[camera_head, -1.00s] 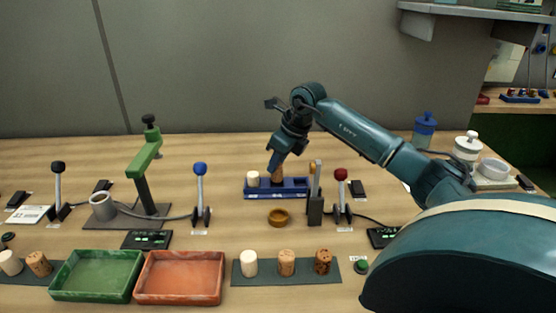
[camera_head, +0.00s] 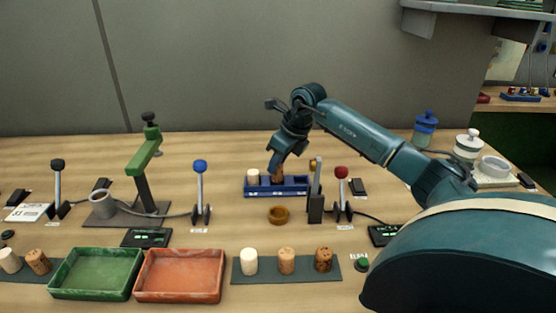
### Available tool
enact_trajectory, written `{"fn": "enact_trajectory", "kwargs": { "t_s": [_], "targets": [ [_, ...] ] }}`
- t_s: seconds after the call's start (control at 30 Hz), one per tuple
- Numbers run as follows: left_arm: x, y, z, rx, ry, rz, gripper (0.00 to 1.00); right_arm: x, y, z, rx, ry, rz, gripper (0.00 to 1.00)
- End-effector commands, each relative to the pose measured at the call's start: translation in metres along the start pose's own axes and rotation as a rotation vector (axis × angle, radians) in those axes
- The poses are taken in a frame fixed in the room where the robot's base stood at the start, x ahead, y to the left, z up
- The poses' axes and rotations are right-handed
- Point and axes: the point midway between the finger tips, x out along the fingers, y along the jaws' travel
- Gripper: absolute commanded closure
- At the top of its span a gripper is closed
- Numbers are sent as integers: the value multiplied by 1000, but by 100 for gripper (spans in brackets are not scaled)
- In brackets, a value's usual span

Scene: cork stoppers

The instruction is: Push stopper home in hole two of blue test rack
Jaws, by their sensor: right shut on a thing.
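The blue test rack (camera_head: 262,193) stands near the middle of the table. A white stopper (camera_head: 253,176) is in its left hole. My right gripper (camera_head: 276,172) points down at the rack from above, shut on a brown cork stopper (camera_head: 277,179). That stopper is at the second hole from the left; how deep it sits cannot be told. Something light brown shows behind the rack's right end, mostly hidden. My left gripper is not in view.
Several corks sit on a dark mat (camera_head: 265,272) in front.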

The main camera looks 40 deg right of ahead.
Motion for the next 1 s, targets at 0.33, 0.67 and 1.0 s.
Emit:
{"fn": "enact_trajectory", "kwargs": {
  "t_s": [0.33, 0.67, 1.0],
  "targets": [
    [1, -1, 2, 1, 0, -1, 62, 4, 0, -2, 0, 1, 0, 94],
    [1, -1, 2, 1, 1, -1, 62, 4, 0, -2, 0, 1, 0, 94],
    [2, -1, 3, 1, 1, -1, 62, 6, 0, -3, 0, 1, 0, 94]
  ]
}}
